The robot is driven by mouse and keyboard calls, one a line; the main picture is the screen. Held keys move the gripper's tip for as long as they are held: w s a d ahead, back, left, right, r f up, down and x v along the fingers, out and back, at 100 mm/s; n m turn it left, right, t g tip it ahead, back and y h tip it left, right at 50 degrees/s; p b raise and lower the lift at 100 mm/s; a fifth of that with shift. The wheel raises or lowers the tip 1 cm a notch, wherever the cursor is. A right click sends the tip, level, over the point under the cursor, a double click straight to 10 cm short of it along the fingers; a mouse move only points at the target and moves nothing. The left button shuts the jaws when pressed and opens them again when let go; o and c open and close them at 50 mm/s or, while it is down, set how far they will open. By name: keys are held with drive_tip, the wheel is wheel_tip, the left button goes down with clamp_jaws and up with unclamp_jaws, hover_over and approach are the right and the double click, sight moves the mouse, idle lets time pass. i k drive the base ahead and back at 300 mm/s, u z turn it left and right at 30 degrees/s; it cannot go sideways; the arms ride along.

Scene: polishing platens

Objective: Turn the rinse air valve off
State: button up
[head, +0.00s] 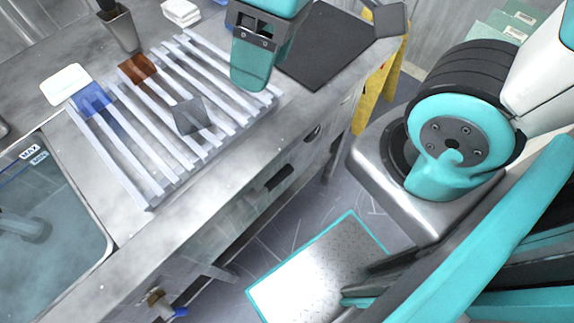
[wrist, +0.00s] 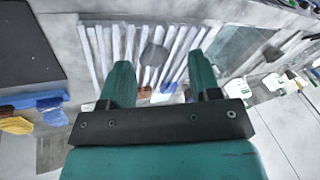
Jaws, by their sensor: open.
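A brass valve with a blue handle (head: 160,303) sits low at the front of the steel counter, at the bottom of the head view. It is small and cut by the frame edge, so I cannot tell its handle angle or read any label. I cannot make it out for certain in the wrist view. My gripper (wrist: 160,80) is open and empty, its two teal fingers spread apart. In the head view it is at the top, above the counter near the slatted rack, well away from the valve.
The slatted rack (head: 137,163) holds blue (head: 92,99), brown (head: 138,68) and grey (head: 188,116) plates. A sink (head: 50,215) is at the left and a dark mat (head: 325,50) at the back. A metal step plate (head: 315,270) lies on the floor before the counter.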

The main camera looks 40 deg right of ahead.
sight(274, 182)
drive_tip(key=k, duration=0.85)
drive_tip(key=u, duration=0.65)
drive_tip(key=i, duration=0.8)
drive_tip(key=u, duration=0.45)
drive_tip(key=k, duration=1.1)
drive_tip(key=z, duration=1.25)
